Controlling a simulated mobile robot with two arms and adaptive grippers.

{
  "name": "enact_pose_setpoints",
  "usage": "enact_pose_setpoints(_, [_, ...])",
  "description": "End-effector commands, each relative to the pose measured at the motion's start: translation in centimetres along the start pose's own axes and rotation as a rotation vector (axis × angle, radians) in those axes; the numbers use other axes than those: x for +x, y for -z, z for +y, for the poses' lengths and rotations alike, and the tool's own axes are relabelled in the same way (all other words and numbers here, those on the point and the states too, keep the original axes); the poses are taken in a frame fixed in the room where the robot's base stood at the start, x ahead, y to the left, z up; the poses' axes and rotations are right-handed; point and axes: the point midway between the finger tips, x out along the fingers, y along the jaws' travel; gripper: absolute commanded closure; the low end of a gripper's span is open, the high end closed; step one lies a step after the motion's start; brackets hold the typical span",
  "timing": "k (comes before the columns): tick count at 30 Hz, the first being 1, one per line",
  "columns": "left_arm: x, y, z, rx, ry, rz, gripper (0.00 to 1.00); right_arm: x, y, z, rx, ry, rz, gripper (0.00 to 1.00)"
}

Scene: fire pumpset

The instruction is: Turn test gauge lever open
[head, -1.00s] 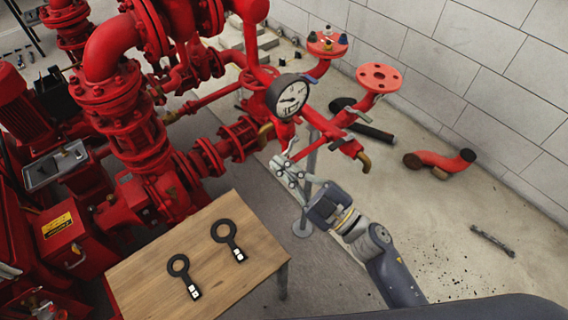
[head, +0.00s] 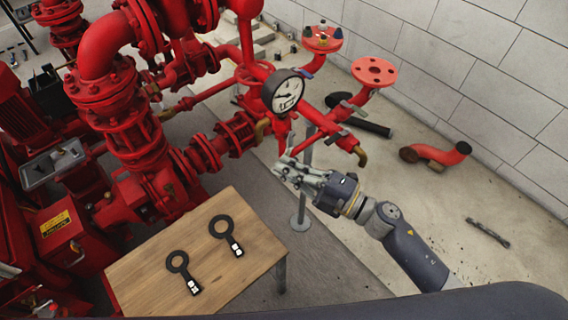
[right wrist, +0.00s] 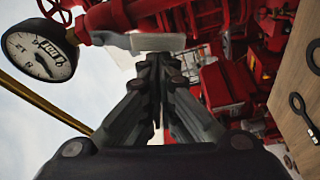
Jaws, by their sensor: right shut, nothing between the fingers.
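The round white-faced gauge (head: 284,93) sits on the red pipework in the head view. It also shows at the upper left of the right wrist view (right wrist: 40,56). My right gripper (head: 284,168) points left, below the gauge, shut and empty. It also shows in the right wrist view (right wrist: 159,62). My left gripper is not in view.
A wooden table (head: 150,292) with two black ring-handled tools stands at the lower left. Red pumps and pipes (head: 115,100) fill the left. A grey support post (head: 303,195) stands close by the right gripper. A loose red elbow pipe (head: 440,155) lies on open floor at right.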

Motion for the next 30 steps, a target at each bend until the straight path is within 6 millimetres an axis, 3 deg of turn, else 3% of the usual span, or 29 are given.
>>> enact_pose_setpoints(12, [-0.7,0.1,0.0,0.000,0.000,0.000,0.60,-0.5,-1.6,-0.4,-0.240,0.084,-0.004,1.00])
enact_pose_setpoints(30, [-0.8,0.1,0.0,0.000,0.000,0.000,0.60,-0.6,-2.0,-0.6,-0.297,0.103,-0.005,1.00])
